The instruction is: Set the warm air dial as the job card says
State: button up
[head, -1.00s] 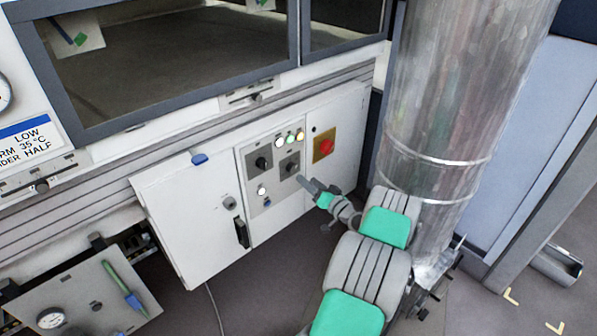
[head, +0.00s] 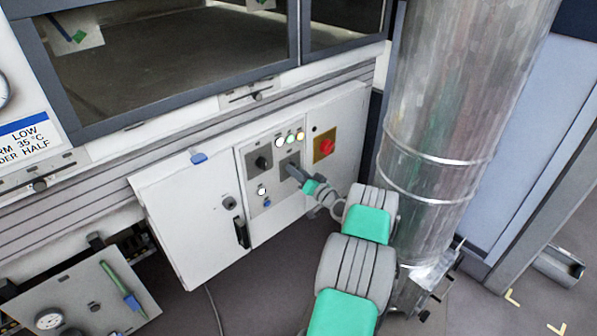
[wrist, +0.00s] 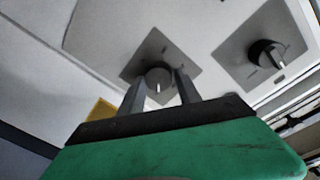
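The control panel has two black dials on grey plates. The left dial (head: 262,163) is clear in the head view and shows at the right of the wrist view (wrist: 265,55).
A large metal duct (head: 440,110) stands close beside my arm. A white cabinet door (head: 190,220) is left of the panel.

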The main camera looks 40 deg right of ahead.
grip_shut()
jog(key=shift+a+r+m+b, duration=0.1)
jog(key=shift+m+b, duration=0.7)
jog(key=shift+m, duration=0.4)
jog(key=shift+w, duration=0.1)
jog(key=shift+o, duration=1.8)
grip_release()
jog(key=shift+o, duration=1)
